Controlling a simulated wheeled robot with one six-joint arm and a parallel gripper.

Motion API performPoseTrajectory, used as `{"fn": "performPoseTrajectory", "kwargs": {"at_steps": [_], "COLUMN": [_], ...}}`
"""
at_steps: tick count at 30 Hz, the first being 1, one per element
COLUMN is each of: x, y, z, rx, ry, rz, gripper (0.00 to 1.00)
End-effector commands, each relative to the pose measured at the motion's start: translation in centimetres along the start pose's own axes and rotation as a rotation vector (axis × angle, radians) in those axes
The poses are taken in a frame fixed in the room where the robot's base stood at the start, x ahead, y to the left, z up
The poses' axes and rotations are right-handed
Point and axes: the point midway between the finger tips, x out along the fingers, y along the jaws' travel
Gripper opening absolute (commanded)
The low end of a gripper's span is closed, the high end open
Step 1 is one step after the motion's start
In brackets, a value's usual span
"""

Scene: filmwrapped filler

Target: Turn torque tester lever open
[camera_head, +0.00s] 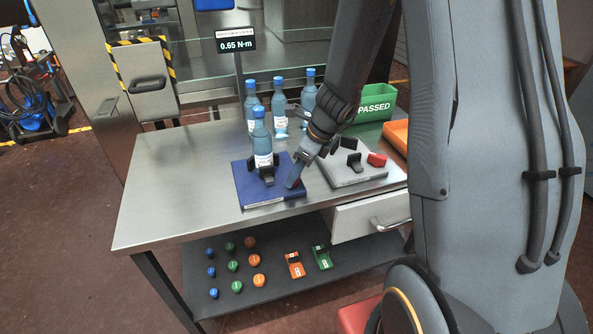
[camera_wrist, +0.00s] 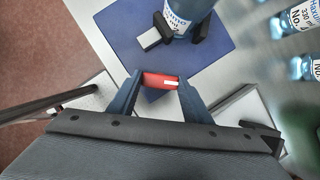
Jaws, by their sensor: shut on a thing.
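The torque tester is a blue base (camera_head: 253,188) on the metal table, with a blue bottle (camera_head: 262,143) upright between its black jaws (camera_head: 267,177). A display on a post (camera_head: 235,45) reads 0.65 N·m. My gripper (camera_head: 293,181) is at the right edge of the blue base. In the wrist view its two fingers (camera_wrist: 160,82) are closed on the ends of a red lever (camera_wrist: 157,79) with a white mark. The bottle and blue base (camera_wrist: 120,30) also show there, ahead of the fingers. The lever is mostly hidden in the head view.
A grey device (camera_head: 352,178) with black jaws and a red handle (camera_head: 376,160) stands to the right. Several bottles (camera_head: 280,108) stand behind the tester. A green PASSED bin (camera_head: 374,103) and an orange bin (camera_head: 397,136) are at the back right. The table's left side is clear.

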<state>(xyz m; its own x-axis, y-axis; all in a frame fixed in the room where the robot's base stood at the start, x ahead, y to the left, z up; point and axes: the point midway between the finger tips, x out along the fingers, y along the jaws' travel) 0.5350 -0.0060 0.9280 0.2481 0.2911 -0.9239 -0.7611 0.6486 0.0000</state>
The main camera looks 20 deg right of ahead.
Motion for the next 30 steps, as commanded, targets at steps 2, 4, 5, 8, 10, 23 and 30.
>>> {"fn": "performPoseTrajectory", "kwargs": {"at_steps": [2,4,5,8,10,23,30], "x": [-0.11,-0.11,-0.11,-0.13,-0.12,0.04,0.14], "y": [-0.03,-0.12,-0.11,-0.21,-0.25,-0.55,-0.65], "z": [0.03,0.03,0.02,0.05,0.07,0.23,0.33], "rx": [-0.042,-0.088,-0.112,-0.192,-0.254,-0.634,-0.845], "ry": [-0.001,-0.001,0.000,-0.001,-0.001,-0.001,0.000], "rz": [0.019,0.038,0.048,0.081,0.107,0.262,0.350], "gripper": [0.22,0.22,0.22,0.22,0.22,0.22,0.22]}}
